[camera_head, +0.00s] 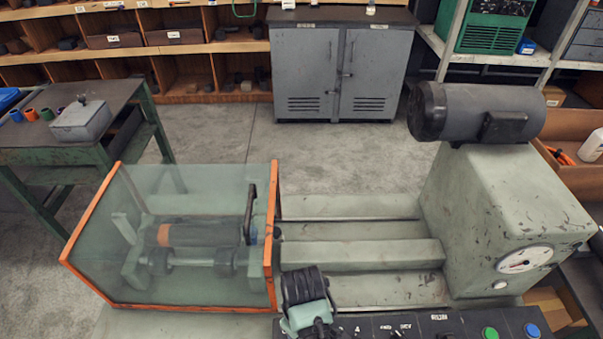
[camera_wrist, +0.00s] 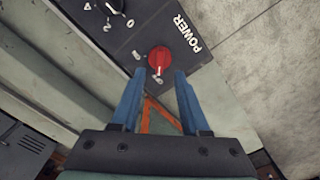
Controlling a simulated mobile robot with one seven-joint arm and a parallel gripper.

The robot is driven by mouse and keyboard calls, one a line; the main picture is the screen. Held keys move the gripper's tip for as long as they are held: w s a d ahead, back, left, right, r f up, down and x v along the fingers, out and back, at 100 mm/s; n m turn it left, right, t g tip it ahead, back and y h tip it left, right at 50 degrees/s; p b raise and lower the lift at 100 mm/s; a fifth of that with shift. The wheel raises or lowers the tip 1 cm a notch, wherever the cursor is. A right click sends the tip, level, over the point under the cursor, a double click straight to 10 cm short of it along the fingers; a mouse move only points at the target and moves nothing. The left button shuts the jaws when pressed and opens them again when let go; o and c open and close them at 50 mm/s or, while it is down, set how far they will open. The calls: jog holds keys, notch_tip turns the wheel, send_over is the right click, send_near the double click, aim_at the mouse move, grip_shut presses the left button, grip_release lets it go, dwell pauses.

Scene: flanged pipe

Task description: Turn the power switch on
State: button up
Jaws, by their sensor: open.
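The power switch is a round red knob (camera_wrist: 159,58) on a black control panel (camera_wrist: 140,35), with the white word POWER beside it in the wrist view. A white mark shows at the knob's lower edge, but its setting is hard to read. My gripper (camera_wrist: 159,73) is open, its two blue fingers on either side of the knob's lower part. The fingertips look close to the knob; whether they touch it I cannot tell. In the head view the panel (camera_head: 455,325) runs along the bottom edge, and my arm's end hides the red knob there.
A black dial (camera_wrist: 116,6) sits farther along the panel. A green button (camera_head: 490,333) and a blue button (camera_head: 532,330) are at its right end. An orange-framed clear guard (camera_head: 190,235) stands left, and a grey motor (camera_head: 480,110) tops the green housing (camera_head: 500,215).

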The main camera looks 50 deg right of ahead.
notch_tip(320, 180, down, 6)
jog(key=shift+w+f, duration=0.1)
jog(key=shift+w, duration=0.05)
dwell(0.3)
grip_shut()
